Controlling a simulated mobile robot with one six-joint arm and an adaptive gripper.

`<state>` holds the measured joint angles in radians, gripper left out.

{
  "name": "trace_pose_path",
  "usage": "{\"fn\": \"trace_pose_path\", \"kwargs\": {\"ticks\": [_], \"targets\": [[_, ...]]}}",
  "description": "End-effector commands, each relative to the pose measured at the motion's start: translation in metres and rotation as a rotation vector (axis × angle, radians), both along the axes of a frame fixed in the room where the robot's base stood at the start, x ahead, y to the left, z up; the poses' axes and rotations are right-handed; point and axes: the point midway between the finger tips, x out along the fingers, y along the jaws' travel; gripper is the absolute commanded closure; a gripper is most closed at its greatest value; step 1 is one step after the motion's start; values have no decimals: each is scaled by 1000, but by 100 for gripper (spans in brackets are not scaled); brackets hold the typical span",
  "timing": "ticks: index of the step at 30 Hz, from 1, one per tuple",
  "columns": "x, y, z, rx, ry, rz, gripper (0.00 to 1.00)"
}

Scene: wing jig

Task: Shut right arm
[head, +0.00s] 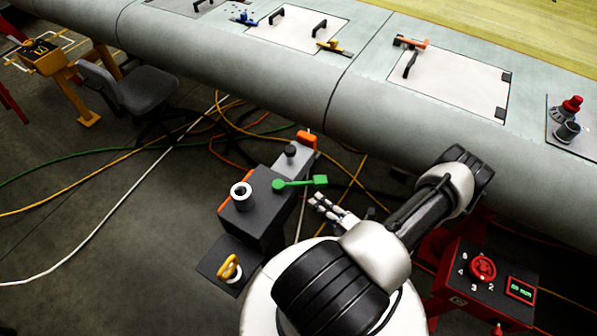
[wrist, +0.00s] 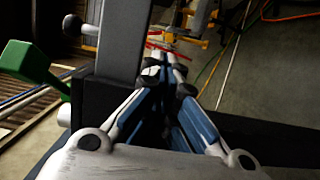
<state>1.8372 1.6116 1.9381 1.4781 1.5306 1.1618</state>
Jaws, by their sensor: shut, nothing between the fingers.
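A green arm (head: 300,183) with a block-shaped end sticks out to the right from the dark box (head: 250,205) in the head view. Its green end (wrist: 34,74) also shows at the left of the wrist view. My gripper (head: 316,201) is shut and empty. I cannot tell whether the fingers touch anything.
The grey wing (head: 300,72) runs behind, with hatch panels and an orange clamp (head: 410,42). A red-framed control box (head: 485,275) stands at lower right. A yellow handle (head: 230,268) is at lower left. Cables (head: 150,160) cross the floor; a chair (head: 135,88) stands at left.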

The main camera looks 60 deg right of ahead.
Motion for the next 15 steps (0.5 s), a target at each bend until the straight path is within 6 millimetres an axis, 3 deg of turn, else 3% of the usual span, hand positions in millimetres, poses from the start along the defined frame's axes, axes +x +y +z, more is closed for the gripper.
{"fn": "trace_pose_path", "kwargs": {"ticks": [5, 15], "targets": [[15, -1, -1, 7, -2, 1, 100], [77, -10, -1, 3, -1, 6, 100]]}}
